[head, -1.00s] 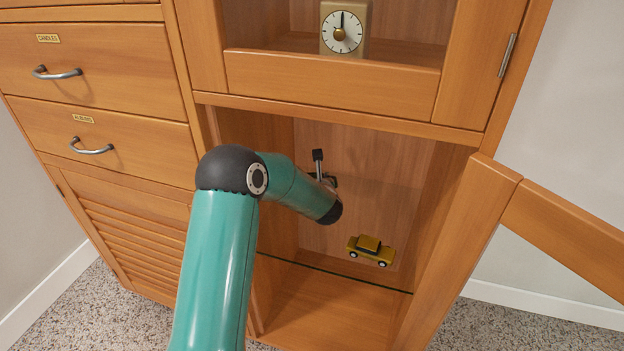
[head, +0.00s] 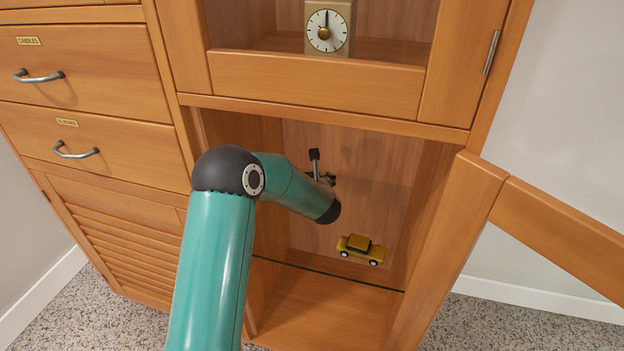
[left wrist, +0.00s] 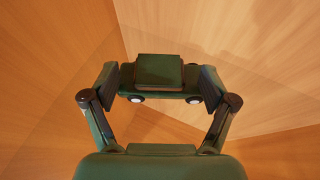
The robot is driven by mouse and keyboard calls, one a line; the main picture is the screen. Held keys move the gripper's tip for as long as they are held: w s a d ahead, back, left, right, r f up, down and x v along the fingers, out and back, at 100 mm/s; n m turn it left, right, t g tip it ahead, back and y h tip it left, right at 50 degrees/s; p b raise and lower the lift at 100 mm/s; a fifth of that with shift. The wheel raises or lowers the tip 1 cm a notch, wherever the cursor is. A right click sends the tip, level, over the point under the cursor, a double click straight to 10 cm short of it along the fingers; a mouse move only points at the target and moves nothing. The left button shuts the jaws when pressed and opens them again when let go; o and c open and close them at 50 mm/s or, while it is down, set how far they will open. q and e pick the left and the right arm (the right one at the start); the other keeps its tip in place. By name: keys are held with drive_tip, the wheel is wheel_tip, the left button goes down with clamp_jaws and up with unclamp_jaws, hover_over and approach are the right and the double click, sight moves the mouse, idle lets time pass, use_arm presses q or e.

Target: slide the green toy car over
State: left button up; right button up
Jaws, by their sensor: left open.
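The green toy car (left wrist: 160,88) shows in the left wrist view, dark green with a boxy roof and pale wheel hubs. My left gripper (left wrist: 159,80) is open, with one finger at each end of the car. I cannot tell whether the fingers touch it. In the head view my left arm reaches into the cabinet's open lower compartment, and its own links mostly hide the gripper and the green car. My right gripper is in neither view.
A yellow toy car (head: 360,249) stands on the glass shelf (head: 330,273), right of my arm. The open door (head: 560,236) is at the right. A clock (head: 327,29) stands in the compartment above. Drawers (head: 85,75) are at the left.

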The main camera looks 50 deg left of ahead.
use_arm(q)
drive_tip(key=v, duration=1.2)
drive_tip(key=shift+s+f, duration=0.1)
